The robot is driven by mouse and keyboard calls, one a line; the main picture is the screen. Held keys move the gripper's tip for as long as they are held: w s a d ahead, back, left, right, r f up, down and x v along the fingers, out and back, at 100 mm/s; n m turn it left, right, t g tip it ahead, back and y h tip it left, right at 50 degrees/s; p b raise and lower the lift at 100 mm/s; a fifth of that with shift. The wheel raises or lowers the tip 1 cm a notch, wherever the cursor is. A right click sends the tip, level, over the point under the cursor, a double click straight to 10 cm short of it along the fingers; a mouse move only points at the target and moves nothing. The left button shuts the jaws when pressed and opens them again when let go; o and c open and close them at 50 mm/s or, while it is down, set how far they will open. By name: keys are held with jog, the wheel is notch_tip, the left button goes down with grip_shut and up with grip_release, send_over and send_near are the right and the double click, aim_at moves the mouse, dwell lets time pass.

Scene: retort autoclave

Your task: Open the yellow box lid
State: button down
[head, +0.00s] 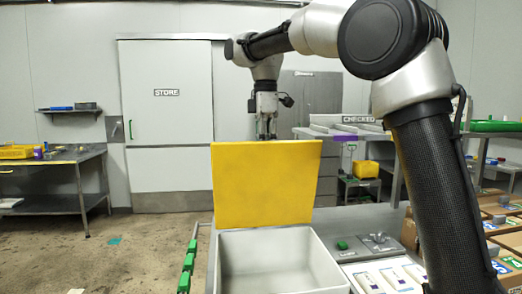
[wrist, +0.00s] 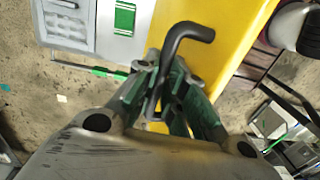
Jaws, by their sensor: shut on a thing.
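The yellow lid (head: 265,185) stands raised, roughly upright, at the back edge of the white box (head: 280,265). The box is open at the top and its pale inside shows, with nothing seen in it. My gripper (head: 266,134) is at the lid's upper edge, pointing down from behind it; its fingertips are partly hidden by the lid in the head view. In the wrist view the fingers (wrist: 166,75) are shut on a black bent handle (wrist: 185,33), which lies along the yellow lid (wrist: 225,40).
Right of the box, a counter holds a green block (head: 342,245) and white packs (head: 385,278). A rail with green pieces (head: 187,262) runs along the left. A steel table (head: 60,160) stands far left. Shelving and cardboard boxes (head: 500,225) are at the right. The left floor is mostly clear.

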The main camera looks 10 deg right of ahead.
jog(key=w+f, duration=0.2)
jog(key=w, duration=0.8)
jog(key=shift+w+d, duration=0.15)
jog(key=shift+w, duration=0.2)
jog(key=shift+w+r, duration=0.1)
jog(key=c, duration=1.5)
grip_release()
jog(key=shift+w, duration=0.2)
jog(key=shift+s, duration=0.1)
